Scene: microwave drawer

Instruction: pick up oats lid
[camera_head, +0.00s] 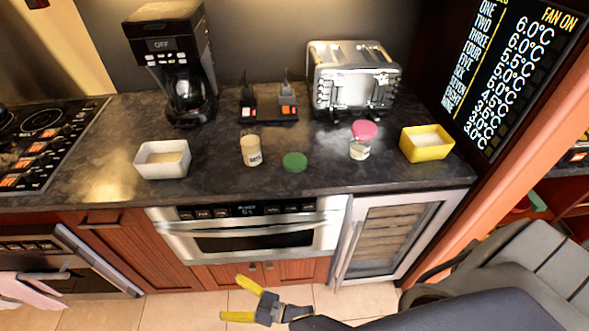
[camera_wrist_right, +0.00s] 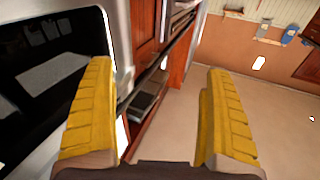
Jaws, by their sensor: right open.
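A green round lid (camera_head: 294,162) lies flat on the dark countertop near its middle. Just left of it stands a small open jar labelled like oats (camera_head: 251,150), with pale contents. A second jar with a pink lid (camera_head: 362,138) stands to the right. My right gripper (camera_head: 238,300) is below and in front of the counter, over the floor, with its yellow fingers spread and nothing between them. In the right wrist view its open fingers (camera_wrist_right: 150,112) also show apart and empty. The lid is not in that view. My left gripper is not in view.
A white bin (camera_head: 162,159) stands at left and a yellow bin (camera_head: 426,142) at right on the counter. A coffee maker (camera_head: 175,60), a small black stand (camera_head: 268,108) and a toaster (camera_head: 353,78) are behind. The counter's front edge lies above a built-in oven (camera_head: 250,235).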

